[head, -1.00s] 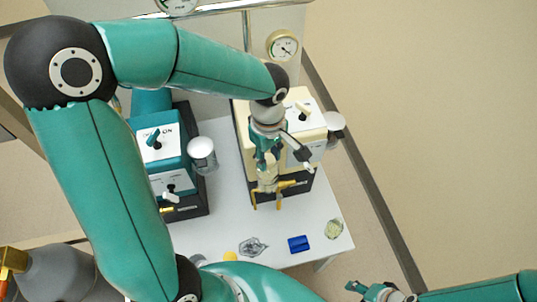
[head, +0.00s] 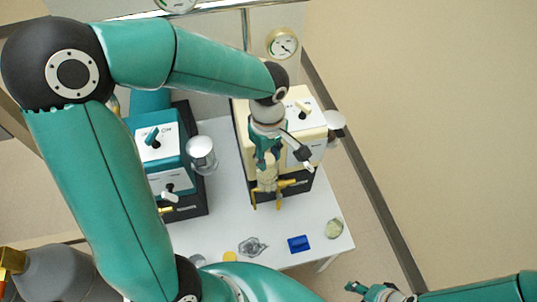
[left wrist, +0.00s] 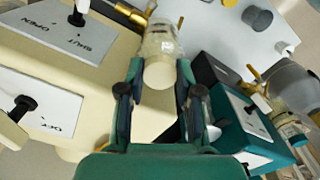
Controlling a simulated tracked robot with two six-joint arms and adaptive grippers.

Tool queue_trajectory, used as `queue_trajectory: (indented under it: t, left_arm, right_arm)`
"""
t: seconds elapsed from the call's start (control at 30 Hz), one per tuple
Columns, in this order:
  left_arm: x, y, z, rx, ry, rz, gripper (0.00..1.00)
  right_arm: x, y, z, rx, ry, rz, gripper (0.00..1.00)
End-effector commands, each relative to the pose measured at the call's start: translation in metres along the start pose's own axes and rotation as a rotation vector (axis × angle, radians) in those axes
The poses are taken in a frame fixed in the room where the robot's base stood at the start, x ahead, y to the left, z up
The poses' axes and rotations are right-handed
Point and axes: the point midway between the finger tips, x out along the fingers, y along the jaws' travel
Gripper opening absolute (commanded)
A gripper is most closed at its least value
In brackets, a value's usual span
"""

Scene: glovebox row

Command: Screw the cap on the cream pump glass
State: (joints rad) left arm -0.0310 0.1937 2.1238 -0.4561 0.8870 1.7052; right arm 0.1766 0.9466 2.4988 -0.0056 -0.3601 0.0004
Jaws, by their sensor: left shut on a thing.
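The cream pump (head: 242,125) stands on the right of the white table, and it fills the left of the left wrist view (left wrist: 95,85). My left gripper (head: 267,163) points down at its front and is shut on a round cream cap (left wrist: 159,74). A clear glass (left wrist: 160,40) with yellow fittings shows just beyond the cap in the left wrist view. The cap appears in line with the glass; I cannot tell whether its thread is engaged. My right gripper (head: 372,290) is at the bottom edge, away from the pump, its jaws unclear.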

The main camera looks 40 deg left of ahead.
Motion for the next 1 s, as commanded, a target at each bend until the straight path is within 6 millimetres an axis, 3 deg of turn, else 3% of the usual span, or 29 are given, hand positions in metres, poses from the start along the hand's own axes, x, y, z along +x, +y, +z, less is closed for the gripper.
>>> queue_trajectory:
  t: [1.0]
  left_arm:
    - [0.0040, -0.0003, -0.0006, 0.000, 0.000, 0.001, 0.24]
  right_arm:
    - [0.0070, 0.0025, -0.0001, 0.000, 0.000, 0.000, 0.53]
